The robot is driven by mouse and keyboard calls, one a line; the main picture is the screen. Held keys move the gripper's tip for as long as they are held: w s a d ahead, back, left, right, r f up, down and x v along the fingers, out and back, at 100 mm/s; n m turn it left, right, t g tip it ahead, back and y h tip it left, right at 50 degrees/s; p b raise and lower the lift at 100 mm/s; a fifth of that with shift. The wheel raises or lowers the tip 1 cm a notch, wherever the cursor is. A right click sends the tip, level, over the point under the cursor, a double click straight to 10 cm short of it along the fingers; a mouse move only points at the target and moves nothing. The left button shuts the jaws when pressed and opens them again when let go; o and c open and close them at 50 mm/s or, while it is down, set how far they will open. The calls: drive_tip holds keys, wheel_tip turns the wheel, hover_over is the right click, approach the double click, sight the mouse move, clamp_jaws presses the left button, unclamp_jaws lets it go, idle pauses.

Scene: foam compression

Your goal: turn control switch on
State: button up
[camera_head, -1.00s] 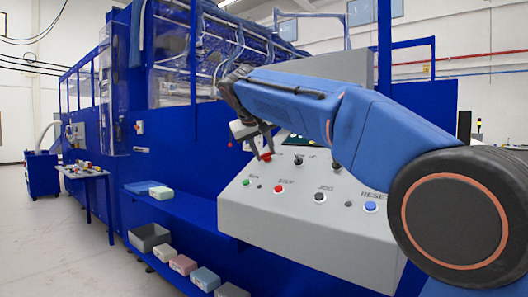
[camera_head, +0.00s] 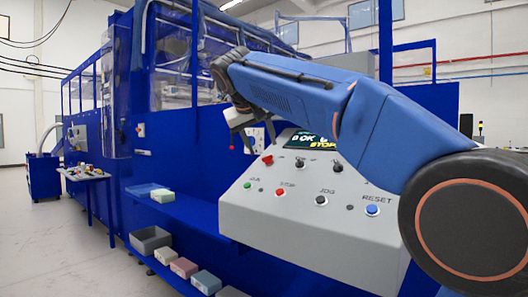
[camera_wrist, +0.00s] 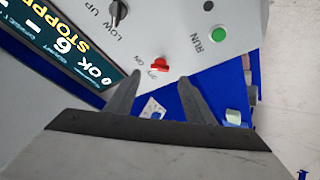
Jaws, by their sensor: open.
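The control panel (camera_head: 305,215) is a sloped grey box. Its red switch (camera_head: 267,160) sits at the upper left of the panel face. In the wrist view the red switch (camera_wrist: 158,62) has ON/OFF lettering beside it. Its exact turn position is hard to tell. My gripper (camera_head: 247,142) hangs above and beside the panel's upper left corner. In the wrist view my gripper (camera_wrist: 160,78) is open, with the red switch just beyond and between the fingertips. Nothing is between the fingers, and they look apart from the switch.
The panel also has a green RUN button (camera_wrist: 218,34), a black LOW/UP knob (camera_wrist: 117,12), a lit screen reading STOPPED (camera_wrist: 65,45) and a blue RESET button (camera_head: 372,210). A blue shelf (camera_head: 190,212) with foam blocks is left of the panel.

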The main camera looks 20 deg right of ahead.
drive_tip(key=v, duration=1.1)
drive_tip(key=shift+s+r, duration=0.15)
drive_tip(key=shift+a, duration=0.15)
